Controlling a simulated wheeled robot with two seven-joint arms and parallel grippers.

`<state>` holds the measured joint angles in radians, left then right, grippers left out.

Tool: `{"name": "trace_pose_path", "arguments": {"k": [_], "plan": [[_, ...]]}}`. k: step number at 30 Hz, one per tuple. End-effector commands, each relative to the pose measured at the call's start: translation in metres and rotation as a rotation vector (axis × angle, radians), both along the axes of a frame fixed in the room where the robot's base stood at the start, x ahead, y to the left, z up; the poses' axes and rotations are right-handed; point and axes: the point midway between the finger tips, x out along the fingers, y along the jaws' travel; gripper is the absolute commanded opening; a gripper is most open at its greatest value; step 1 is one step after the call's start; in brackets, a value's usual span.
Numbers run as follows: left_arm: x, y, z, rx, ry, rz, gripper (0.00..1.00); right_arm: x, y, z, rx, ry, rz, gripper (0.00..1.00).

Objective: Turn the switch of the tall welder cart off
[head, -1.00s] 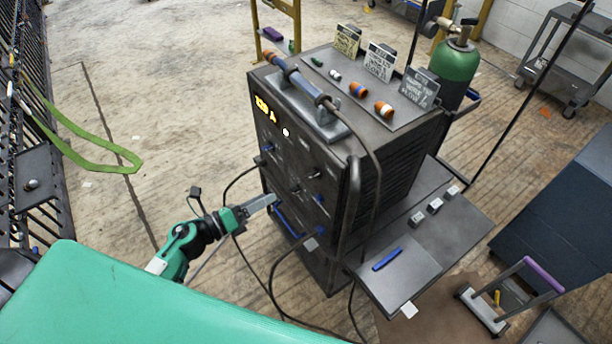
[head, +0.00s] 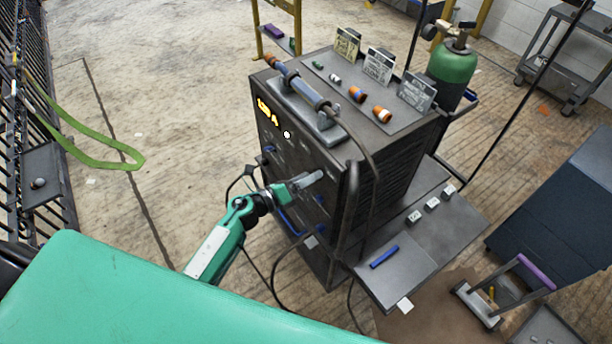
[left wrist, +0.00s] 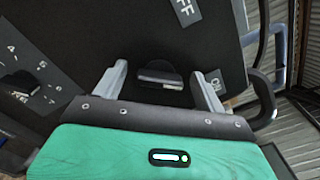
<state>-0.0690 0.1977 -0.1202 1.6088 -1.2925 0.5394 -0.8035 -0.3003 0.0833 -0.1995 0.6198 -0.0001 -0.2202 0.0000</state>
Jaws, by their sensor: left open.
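The tall welder cart (head: 350,215) is a dark box with a lit orange readout (head: 266,110) and a white lamp (head: 287,134) on its front panel. My left gripper (head: 316,177) is at the right part of that panel. In the left wrist view my open left gripper (left wrist: 160,72) has a finger on each side of the dark switch (left wrist: 160,78). The switch's handle lies roughly crosswise in that picture. An OFF label (left wrist: 184,10) is above it and an ON label (left wrist: 216,84) is to its right. Contact cannot be told. In the head view my gripper hides the switch.
A numbered dial (left wrist: 20,86) is left of the switch. A curved bar (left wrist: 266,100) stands at the panel's right edge. Cables hang before the cart. A side shelf (head: 440,235) holds small blocks and a blue bar (head: 384,256). A green gas cylinder (head: 452,68) stands behind.

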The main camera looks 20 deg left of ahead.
Motion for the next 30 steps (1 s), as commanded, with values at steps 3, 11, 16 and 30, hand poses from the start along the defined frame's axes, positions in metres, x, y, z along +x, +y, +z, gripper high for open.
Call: {"name": "trace_pose_path", "arguments": {"k": [3, 11, 16, 30], "plan": [[0.0, 0.0, 0.0, 0.0, 0.0, 0.0, 0.73, 0.0, 0.0, 0.0, 0.0, -0.001, 0.0, 0.22], [0.0, 0.0, 0.0, 0.0, 0.0, 0.0, 0.41, 0.001, 0.003, 0.0, 0.004, -0.001, -0.002, 0.22], [0.0, 0.0, 0.0, 0.0, 0.0, 0.0, 0.28, 0.001, 0.006, 0.0, 0.007, -0.001, -0.002, 0.22], [0.001, 0.001, 0.001, -0.138, 0.109, 0.0, 0.28, 0.001, 0.005, 0.012, 0.005, -0.001, -0.002, 0.22]]}}
